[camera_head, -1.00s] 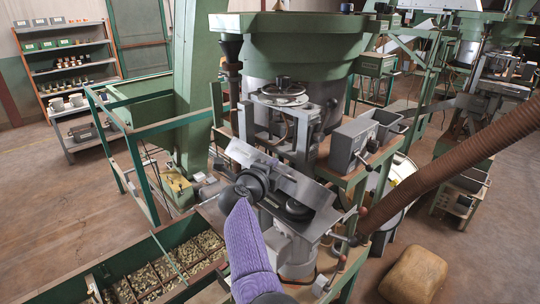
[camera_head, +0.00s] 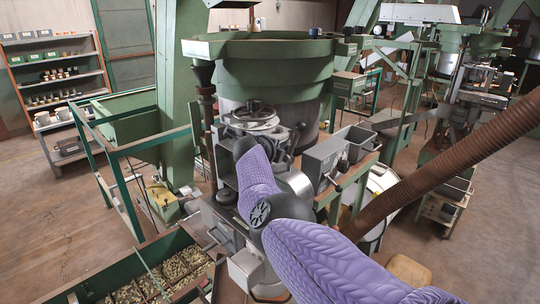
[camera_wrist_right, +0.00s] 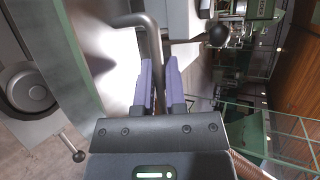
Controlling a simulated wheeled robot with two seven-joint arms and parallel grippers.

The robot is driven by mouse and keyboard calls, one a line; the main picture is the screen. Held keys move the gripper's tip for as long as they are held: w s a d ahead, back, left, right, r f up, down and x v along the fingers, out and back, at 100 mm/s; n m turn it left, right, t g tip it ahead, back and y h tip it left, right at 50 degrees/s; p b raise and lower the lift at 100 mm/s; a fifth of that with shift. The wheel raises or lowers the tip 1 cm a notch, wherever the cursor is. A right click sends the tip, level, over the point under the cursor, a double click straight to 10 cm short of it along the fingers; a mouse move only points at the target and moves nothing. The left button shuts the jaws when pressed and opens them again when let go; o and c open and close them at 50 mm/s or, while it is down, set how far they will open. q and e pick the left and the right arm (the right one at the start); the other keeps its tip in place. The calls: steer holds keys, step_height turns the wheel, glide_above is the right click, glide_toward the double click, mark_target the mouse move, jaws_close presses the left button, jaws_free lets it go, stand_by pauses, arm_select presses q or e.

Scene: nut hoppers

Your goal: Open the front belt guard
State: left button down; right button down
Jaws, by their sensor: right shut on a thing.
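My right gripper (camera_wrist_right: 157,68) shows in the right wrist view, its two purple fingers shut on a bent grey metal bar (camera_wrist_right: 154,38). The bar runs up between the fingers and bends left at the top, beside a bright metal plate (camera_wrist_right: 112,55), which looks like the belt guard. In the head view my purple right arm (camera_head: 330,250) reaches in from the lower right across the front of the machine (camera_head: 290,60). It hides the gripper and most of the guard area. My left gripper is in neither view.
A dark round pulley (camera_wrist_right: 28,92) and a lever with a ball knob (camera_wrist_right: 78,156) are at left in the wrist view. A brown hose (camera_head: 440,175) slants across the right. A parts bin (camera_head: 150,275) stands lower left, and a shelf (camera_head: 55,80) behind it.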

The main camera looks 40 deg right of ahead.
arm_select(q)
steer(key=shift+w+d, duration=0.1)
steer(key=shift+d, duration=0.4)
arm_select(e)
steer(key=shift+d, duration=0.65)
steer(key=c, duration=0.7)
jaws_free()
